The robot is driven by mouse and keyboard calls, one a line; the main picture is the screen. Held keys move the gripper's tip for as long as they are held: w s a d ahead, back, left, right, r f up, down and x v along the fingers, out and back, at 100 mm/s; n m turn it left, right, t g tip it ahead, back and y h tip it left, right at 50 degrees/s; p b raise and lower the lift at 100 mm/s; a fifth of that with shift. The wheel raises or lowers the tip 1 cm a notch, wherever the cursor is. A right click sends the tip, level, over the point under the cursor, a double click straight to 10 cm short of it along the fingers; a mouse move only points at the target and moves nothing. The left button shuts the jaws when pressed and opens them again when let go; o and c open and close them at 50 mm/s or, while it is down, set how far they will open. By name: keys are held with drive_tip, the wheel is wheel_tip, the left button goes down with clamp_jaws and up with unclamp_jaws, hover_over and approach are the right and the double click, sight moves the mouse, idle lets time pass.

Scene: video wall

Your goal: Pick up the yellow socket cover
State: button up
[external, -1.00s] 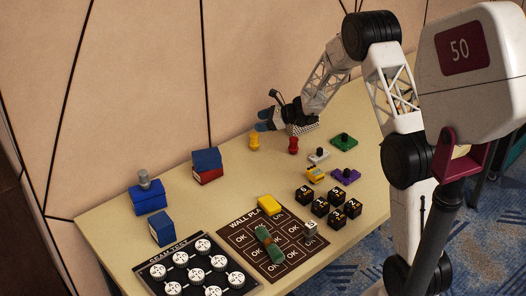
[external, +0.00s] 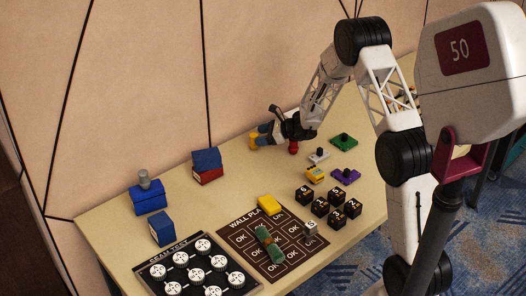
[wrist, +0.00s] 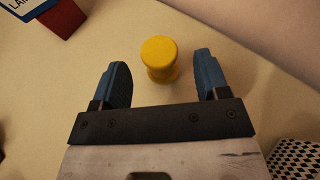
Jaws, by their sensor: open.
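The yellow socket cover (external: 253,141), a small round piece with a narrower waist, stands upright on the table near the wall. In the wrist view the yellow socket cover (wrist: 159,55) lies just ahead of and between the two blue fingers. My gripper (external: 264,137) is open and low over the table beside it; in the external view the fingers partly overlap it. In the wrist view my gripper (wrist: 160,78) holds nothing, with a gap on both sides of the cover.
A similar red piece (external: 293,148) stands just under my wrist. A red and blue box stack (external: 207,166) stands to the left. Grey (external: 318,157), green (external: 344,141) and purple (external: 345,175) parts lie to the right.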

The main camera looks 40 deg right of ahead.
sight(251, 138)
drive_tip(key=shift+x, duration=2.45)
drive_tip(key=c, duration=1)
